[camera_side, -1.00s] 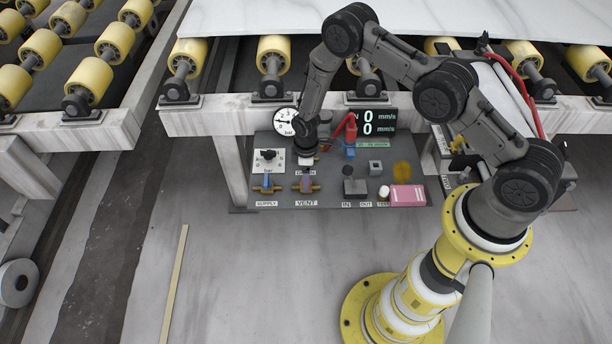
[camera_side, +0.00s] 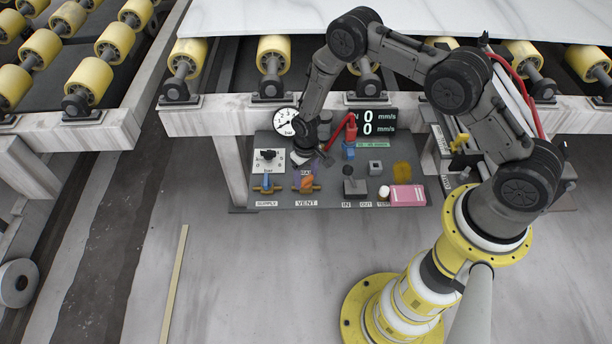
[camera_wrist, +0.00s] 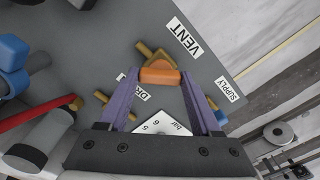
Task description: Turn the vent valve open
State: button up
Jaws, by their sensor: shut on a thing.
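The vent valve has a brass body (camera_wrist: 148,52) and an orange handle (camera_wrist: 160,76), beside the white VENT label (camera_wrist: 184,38). In the side view the vent valve (camera_side: 306,187) stands at the panel's front left, partly covered by my gripper. My gripper (camera_wrist: 160,79) has its two purple fingers on either side of the orange handle and is shut on it. In the side view my gripper (camera_side: 308,177) comes down onto the valve from behind, with the wrist tilted. I cannot tell exactly how far the handle is turned relative to the body.
The blue-handled supply valve (camera_side: 266,183) is close on the left, with a regulator plate (camera_side: 268,160) behind it. A round gauge (camera_side: 285,121) and a red lever (camera_side: 342,130) with a blue part (camera_side: 348,151) stand nearby. A pink block (camera_side: 407,195) lies at right.

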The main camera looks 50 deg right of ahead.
aim_at(306, 178)
jog(key=m, duration=0.4)
jog(key=shift+m, duration=1.9)
jog(key=o, duration=1.4)
notch_tip(306, 178, up, 14)
jog(key=shift+f, duration=0.1)
